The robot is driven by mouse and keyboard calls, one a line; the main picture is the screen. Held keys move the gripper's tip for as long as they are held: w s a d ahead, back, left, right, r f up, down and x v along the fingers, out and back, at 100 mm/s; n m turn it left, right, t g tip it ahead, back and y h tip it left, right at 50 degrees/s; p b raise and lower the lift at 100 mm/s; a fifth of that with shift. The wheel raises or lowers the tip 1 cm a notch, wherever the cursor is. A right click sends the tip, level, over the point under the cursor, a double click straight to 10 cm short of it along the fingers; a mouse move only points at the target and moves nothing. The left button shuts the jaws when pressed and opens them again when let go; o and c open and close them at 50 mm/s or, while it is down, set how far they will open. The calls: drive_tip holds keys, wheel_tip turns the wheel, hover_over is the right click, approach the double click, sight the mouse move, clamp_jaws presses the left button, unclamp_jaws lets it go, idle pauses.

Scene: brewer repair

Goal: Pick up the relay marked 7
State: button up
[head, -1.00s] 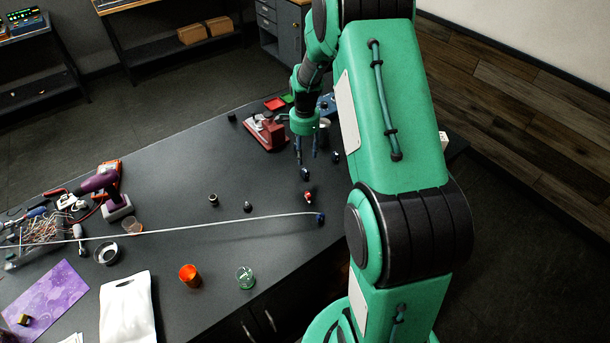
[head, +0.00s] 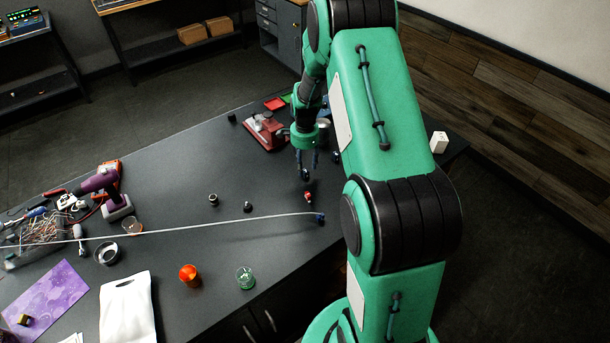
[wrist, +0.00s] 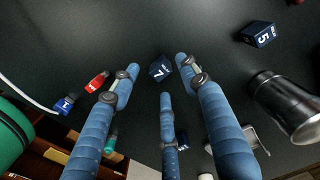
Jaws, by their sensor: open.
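The relay marked 7 (wrist: 160,68) is a small dark blue block with a white 7 on its face. In the wrist view it lies on the dark table just beyond my fingertips, between the two outer ones. In the head view it shows as a small dark block (head: 305,175) just below the fingers. My gripper (wrist: 158,82) has blue fingers, spread open and empty, pointing at the relay. A gap seems to remain between the fingertips and the relay; I cannot tell its size. My gripper also shows in the head view (head: 307,160).
A relay marked 5 (wrist: 259,35) lies to the upper right. A red block (wrist: 97,82) and a blue piece on a white cable (wrist: 66,104) lie to the left. A metal cylinder (wrist: 287,105) stands at the right. A red machine (head: 266,131) is left of my gripper.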

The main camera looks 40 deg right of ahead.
sight(305, 170)
drive_tip(key=shift+f, duration=2.2)
drive_tip(key=shift+c, duration=0.3)
clamp_jaws()
